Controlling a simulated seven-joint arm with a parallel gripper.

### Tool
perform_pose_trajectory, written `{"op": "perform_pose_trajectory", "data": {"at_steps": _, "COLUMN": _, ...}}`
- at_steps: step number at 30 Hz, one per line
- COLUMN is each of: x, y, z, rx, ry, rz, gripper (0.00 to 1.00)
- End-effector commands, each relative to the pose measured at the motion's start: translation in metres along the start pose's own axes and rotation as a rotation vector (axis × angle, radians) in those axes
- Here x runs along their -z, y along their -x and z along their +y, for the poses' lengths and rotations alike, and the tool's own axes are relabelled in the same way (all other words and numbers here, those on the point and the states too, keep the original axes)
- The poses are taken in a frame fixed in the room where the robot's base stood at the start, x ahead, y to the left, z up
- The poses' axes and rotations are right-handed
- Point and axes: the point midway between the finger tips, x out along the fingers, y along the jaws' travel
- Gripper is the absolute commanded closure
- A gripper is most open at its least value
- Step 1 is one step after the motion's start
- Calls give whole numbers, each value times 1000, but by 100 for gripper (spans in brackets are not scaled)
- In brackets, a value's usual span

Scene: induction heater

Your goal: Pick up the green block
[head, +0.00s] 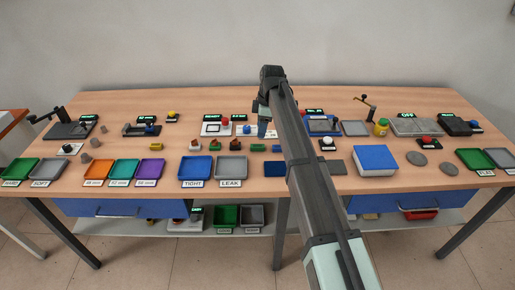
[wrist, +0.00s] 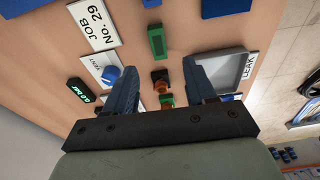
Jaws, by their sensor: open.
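The green block (head: 257,148) is a small bar lying on the table in front of my gripper in the head view, left of a small blue block (head: 277,148). In the wrist view the green block (wrist: 157,42) lies just beyond my fingertips, roughly centred between them. My gripper (head: 262,128) is above the table, pointing down. In the wrist view my gripper (wrist: 160,68) is open, its two blue-grey fingers apart and nothing held. The block appears apart from both fingers.
Small orange-topped pieces (wrist: 160,80) lie near the green block, between my fingers in the wrist view. The grey LEAK tray (head: 231,166) and blue TIGHT tray (head: 196,168) stand in front. A blue VENT knob (wrist: 110,74) and a job card (wrist: 94,22) are close by.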

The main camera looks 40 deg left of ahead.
Motion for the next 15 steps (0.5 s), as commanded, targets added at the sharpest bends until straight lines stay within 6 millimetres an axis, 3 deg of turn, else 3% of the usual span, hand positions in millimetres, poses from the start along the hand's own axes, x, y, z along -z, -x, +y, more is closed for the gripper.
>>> {"op": "perform_pose_trajectory", "data": {"at_steps": 4, "x": 0, "y": -25, "z": 0, "rx": 1, "ry": -1, "rz": 0, "gripper": 45}}
{"op": "perform_pose_trajectory", "data": {"at_steps": 15, "x": 0, "y": -49, "z": 1, "rx": 1, "ry": -1, "rz": 0, "gripper": 45}}
